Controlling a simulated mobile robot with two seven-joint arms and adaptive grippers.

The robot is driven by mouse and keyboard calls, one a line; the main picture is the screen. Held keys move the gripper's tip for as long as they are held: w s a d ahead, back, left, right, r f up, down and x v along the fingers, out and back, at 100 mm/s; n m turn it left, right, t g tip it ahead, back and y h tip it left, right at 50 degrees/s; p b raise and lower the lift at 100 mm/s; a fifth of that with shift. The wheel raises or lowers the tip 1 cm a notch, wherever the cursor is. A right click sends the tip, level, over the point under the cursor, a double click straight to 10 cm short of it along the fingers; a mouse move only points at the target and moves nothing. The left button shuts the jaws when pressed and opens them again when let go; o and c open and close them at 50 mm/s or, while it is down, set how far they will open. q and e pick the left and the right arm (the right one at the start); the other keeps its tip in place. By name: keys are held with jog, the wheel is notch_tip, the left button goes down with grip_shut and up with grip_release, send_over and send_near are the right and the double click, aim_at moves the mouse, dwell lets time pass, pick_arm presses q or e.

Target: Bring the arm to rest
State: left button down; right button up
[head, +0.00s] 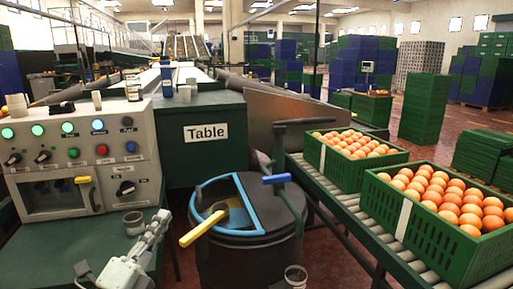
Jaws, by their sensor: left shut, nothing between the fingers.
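My left gripper (160,218), grey and white, shows in the head view at the lower left, reaching up from the bottom edge. It is shut with nothing between its fingers. It is in front of the control panel box (84,150) and just right of a small grey cup (133,223). A black barrel (250,245) with a blue rim stands to its right. My right gripper is not in view.
Green crates of oranges (352,158) (440,210) sit on a roller conveyor (345,205) at the right. Stacked crates fill the background.

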pick_arm(q)
jog(key=s+a+f+n+g+y, duration=0.25)
jog(key=f+n, duration=0.25)
jog(key=f, duration=0.4)
jog(key=s+a+f+n+g+y, duration=0.1)
jog(key=a+f+n+g+y, duration=0.3)
jog(key=f, duration=0.5)
jog(key=s+a+f+n+g+y, duration=0.2)
jog(key=a+f+n+g, duration=0.15)
jog(key=f+n, duration=0.4)
jog(key=s+d+f+n+g+h, duration=0.1)
jog(key=s+f+n+g, duration=0.3)
jog(key=s+f, duration=1.3)
jog(key=s+g, duration=0.2)
jog(key=g, duration=0.2)
jog(key=shift+d+f, duration=0.3)
jog(key=shift+d, duration=0.1)
jog(key=shift+w+n, duration=0.15)
jog(key=shift+n, duration=0.1)
